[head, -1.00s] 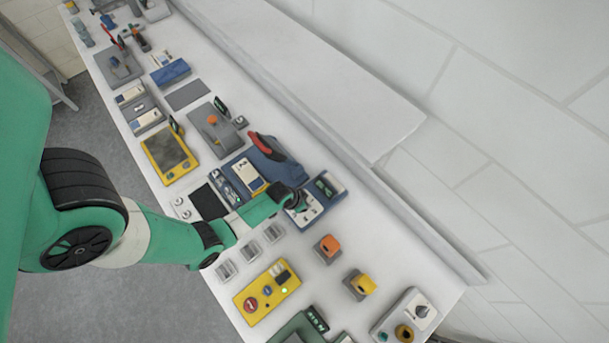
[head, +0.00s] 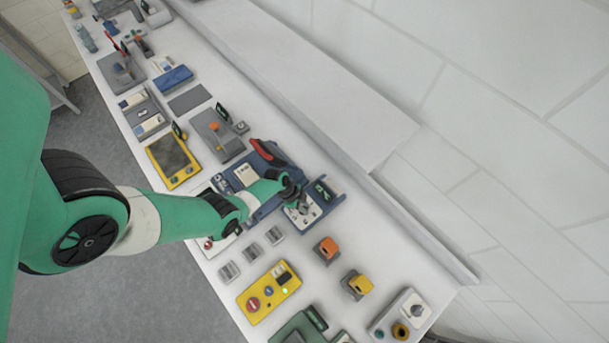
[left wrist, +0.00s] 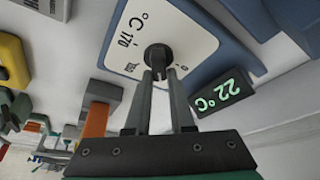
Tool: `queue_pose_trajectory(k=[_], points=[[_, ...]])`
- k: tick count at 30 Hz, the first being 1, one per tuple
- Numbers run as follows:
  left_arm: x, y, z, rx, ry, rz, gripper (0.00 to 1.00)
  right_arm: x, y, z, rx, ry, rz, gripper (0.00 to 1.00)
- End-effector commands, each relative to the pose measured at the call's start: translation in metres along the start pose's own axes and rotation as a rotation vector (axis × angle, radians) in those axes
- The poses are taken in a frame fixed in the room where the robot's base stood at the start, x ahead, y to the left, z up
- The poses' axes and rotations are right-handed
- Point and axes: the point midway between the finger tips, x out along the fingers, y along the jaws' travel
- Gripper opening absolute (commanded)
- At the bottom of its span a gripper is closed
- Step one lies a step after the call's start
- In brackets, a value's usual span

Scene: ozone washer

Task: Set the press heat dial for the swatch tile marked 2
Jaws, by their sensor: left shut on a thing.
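My left gripper (left wrist: 160,88) is shut on the black heat dial (left wrist: 158,56) in the left wrist view, with a fingertip on each side of the knob. The dial sits on a white plate (left wrist: 205,32) printed "°C 170" and "0". A dark display (left wrist: 222,92) beside it reads "22°C" in green. In the head view, my left gripper (head: 300,205) reaches over the white dial plate, next to the blue press (head: 265,152) with its red handle. The knob is mostly hidden there by the gripper. I cannot make out a swatch tile marked 2. My right gripper is not in view.
An orange-topped block (head: 328,248) and a yellow-topped block (head: 356,284) stand near the dial. A yellow control box (head: 250,303) and several small grey trays (head: 252,250) lie towards the front. A wall ledge (head: 400,200) runs along the back.

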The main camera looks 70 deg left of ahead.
Motion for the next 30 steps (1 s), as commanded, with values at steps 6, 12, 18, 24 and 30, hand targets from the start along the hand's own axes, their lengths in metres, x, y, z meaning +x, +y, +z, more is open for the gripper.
queue_pose_trajectory(k=[6,12,18,24,30], points=[[0.0001,-0.0006,0.0003,0.186,-0.002,0.077,0.0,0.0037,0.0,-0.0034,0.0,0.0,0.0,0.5],[0.0014,0.0003,0.0009,0.346,-0.002,0.143,0.0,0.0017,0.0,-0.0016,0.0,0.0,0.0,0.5],[0.0017,0.0016,0.0018,0.471,-0.003,0.194,0.0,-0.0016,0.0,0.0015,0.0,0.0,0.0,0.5],[0.0008,0.0021,0.002,0.546,-0.004,0.223,0.0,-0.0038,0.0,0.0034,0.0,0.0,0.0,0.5],[-0.0001,0.0026,0.0018,0.578,-0.004,0.236,0.0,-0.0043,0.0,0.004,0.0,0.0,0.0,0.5]])
